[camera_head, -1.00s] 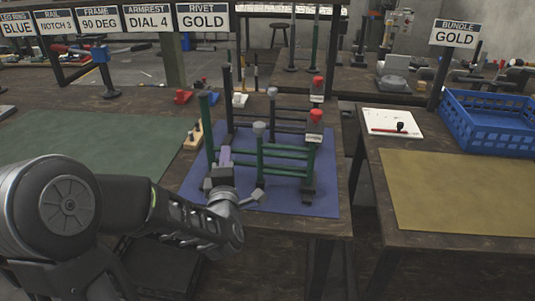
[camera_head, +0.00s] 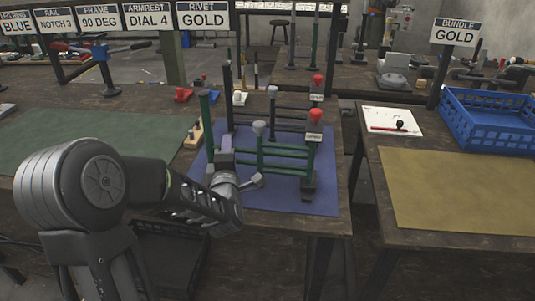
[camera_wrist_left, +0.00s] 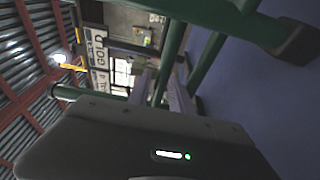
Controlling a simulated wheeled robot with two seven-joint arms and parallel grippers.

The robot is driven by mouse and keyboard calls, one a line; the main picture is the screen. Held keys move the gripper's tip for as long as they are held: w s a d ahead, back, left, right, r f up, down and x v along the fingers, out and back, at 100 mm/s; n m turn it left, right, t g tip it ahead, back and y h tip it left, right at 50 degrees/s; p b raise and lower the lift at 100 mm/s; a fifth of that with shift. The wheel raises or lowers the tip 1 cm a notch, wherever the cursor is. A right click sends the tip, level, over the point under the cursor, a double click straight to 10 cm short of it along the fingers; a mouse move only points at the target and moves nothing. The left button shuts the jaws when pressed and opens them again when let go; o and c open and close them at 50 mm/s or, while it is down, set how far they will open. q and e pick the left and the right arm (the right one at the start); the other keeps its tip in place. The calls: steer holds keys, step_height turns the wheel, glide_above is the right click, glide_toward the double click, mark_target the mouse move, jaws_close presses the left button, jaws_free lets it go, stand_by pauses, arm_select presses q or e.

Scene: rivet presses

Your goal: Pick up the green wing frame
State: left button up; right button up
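The green wing frame (camera_head: 285,152) stands on the blue mat (camera_head: 270,198), with green posts, green crossbars and dark feet. A grey knob tops its middle post and a red knob its right post. My left gripper (camera_head: 228,158) is at the frame's left part, low near the crossbars. In the left wrist view, its pale fingers (camera_wrist_left: 163,92) lie on either side of a green bar (camera_wrist_left: 172,58). I cannot tell whether they press on it. The gripper body hides the lower part of the bars. My right gripper is out of view.
A dark frame (camera_head: 278,107) with its own red knob stands close behind. A small wooden block with pegs (camera_head: 193,135) is left of the mat. The blue crate (camera_head: 490,122) and paper (camera_head: 392,122) sit on the right table. The tan mat (camera_head: 460,190) and green mat (camera_head: 90,140) are bare.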

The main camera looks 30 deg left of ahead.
arm_select(q)
steer(key=shift+c, duration=0.5)
jaws_close()
stand_by(0.7)
steer(key=shift+r, duration=0.1)
